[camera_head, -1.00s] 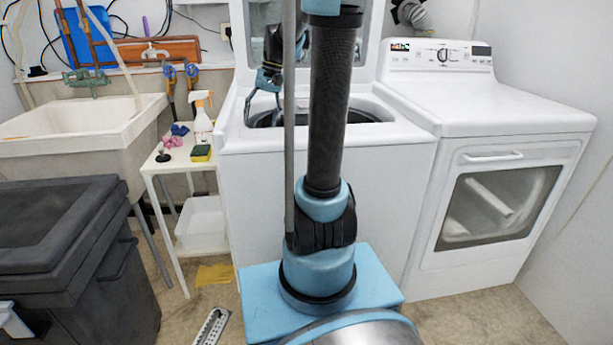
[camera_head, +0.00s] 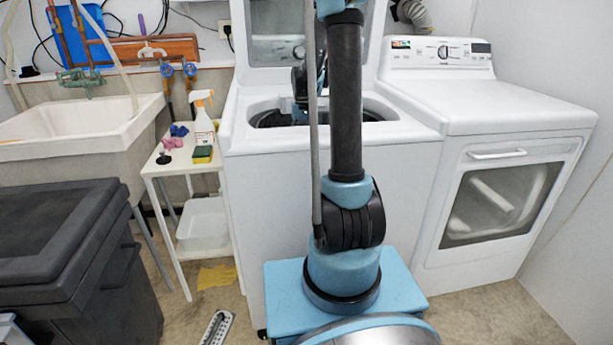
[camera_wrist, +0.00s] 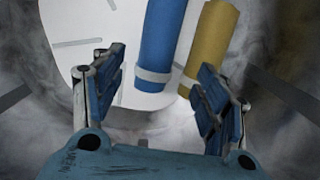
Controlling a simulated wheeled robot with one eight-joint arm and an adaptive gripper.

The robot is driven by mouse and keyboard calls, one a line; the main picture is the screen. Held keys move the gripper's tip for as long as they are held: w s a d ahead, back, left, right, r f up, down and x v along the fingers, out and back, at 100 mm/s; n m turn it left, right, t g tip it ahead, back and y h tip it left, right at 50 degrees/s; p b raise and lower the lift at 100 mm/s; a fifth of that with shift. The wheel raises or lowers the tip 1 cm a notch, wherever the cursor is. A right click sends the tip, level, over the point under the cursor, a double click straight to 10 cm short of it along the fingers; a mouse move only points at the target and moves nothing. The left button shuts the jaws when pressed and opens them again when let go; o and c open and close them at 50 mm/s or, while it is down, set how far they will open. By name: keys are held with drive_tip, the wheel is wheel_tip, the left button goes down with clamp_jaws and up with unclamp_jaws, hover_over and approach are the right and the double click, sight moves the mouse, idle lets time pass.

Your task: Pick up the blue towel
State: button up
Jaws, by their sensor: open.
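The blue towel (camera_wrist: 163,45) is a roll with a pale band near its lower end. It lies on a light round surface inside what appears to be the washer tub. My gripper (camera_wrist: 162,65) is open and empty, with one finger left of the towel and one to its right in the picture. The towel appears beyond the fingers, and I cannot tell how far. In the head view my gripper (camera_head: 299,108) is at the open top of the washer (camera_head: 290,175), partly hidden behind my arm. The towel is not visible there.
A yellow towel roll (camera_wrist: 210,48) lies close beside the blue one on its right. The raised washer lid (camera_head: 278,38) stands behind the opening. A dryer (camera_head: 490,170) stands to the right, a white side table (camera_head: 150,168) and a dark bin (camera_head: 75,250) to the left.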

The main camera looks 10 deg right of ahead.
drive_tip(key=f, duration=0.4)
drive_tip(key=s+f, duration=0.1)
drive_tip(key=f, duration=0.8)
drive_tip(key=shift+s, duration=0.4)
drive_tip(key=c, duration=1.1)
